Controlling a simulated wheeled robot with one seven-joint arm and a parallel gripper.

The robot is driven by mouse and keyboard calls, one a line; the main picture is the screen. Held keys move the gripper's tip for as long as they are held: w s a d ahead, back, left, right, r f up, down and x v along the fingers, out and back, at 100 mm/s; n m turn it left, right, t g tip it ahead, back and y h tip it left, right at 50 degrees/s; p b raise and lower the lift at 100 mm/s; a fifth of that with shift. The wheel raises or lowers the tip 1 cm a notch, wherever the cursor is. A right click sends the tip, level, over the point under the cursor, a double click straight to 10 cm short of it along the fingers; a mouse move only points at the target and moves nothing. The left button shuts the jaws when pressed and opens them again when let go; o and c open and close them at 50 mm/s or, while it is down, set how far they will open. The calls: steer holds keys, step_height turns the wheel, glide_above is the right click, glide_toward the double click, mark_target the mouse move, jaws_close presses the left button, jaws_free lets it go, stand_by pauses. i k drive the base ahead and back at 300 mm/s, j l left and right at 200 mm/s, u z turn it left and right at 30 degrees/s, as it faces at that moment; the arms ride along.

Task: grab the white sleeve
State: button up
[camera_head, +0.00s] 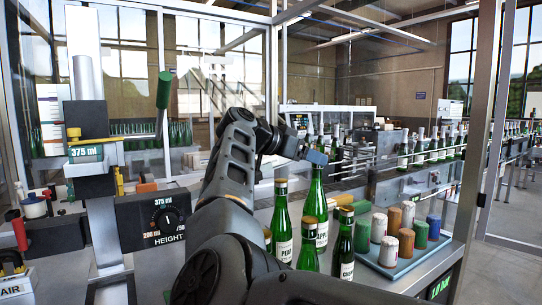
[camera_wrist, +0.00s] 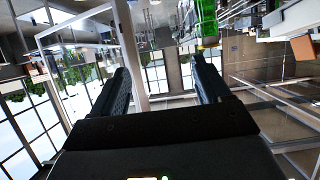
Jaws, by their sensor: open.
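No sleeve is clearly visible there.
Green bottles (camera_head: 281,228) stand left of the tray, below my gripper. A HEIGHT dial box (camera_head: 155,218) is at the left. A metal frame post (camera_head: 478,130) rises right of the tray.

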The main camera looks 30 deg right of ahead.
mark_target(276, 160)
steer(key=i, duration=0.9)
